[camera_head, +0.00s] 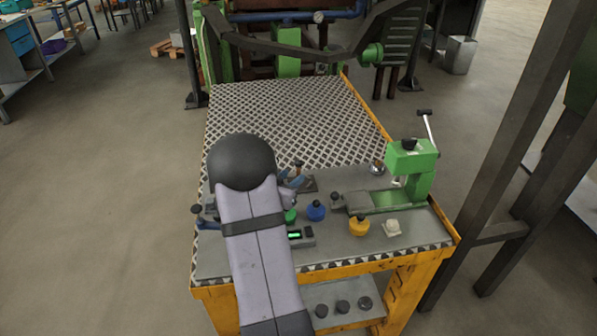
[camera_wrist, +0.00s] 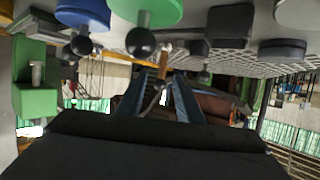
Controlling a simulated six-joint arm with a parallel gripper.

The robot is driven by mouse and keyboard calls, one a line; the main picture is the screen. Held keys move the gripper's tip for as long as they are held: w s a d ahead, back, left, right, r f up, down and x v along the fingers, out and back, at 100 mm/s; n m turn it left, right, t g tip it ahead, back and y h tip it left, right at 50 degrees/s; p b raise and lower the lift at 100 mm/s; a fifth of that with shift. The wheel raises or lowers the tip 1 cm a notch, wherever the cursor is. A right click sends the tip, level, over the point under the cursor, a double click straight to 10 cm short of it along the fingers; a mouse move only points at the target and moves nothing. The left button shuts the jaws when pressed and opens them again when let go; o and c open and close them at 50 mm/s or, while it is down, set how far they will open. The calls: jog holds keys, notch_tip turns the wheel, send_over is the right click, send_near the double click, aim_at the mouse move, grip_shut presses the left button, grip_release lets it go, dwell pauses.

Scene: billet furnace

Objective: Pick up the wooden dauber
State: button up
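My gripper (camera_head: 291,182) is low over the near part of the bench, partly hidden by my arm in the head view. In the wrist view, its two blue fingers (camera_wrist: 163,100) stand apart with a gap between them. A slim brown, wood-coloured stem (camera_wrist: 166,55) shows near the gap, with a dark ball close to the fingers. It may be the wooden dauber; I cannot tell whether it is between the fingers or beyond them. I see no grip on it.
The bench carries a blue knobbed piece (camera_head: 316,210), a green one (camera_head: 290,215) and a yellow one (camera_head: 359,227) close by. A green press (camera_head: 412,160) stands at the right. A small box with a lit display (camera_head: 301,236) is near the front.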

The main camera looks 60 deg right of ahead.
aim_at(297, 170)
jog(key=shift+w+p+x, duration=0.15)
jog(key=shift+p+x, duration=0.2)
jog(key=shift+x, duration=1.45)
jog(key=shift+w+p+x, duration=0.1)
jog(key=shift+p+x, duration=0.2)
jog(key=shift+x, duration=1.55)
jog(key=shift+a+r, duration=0.1)
grip_shut()
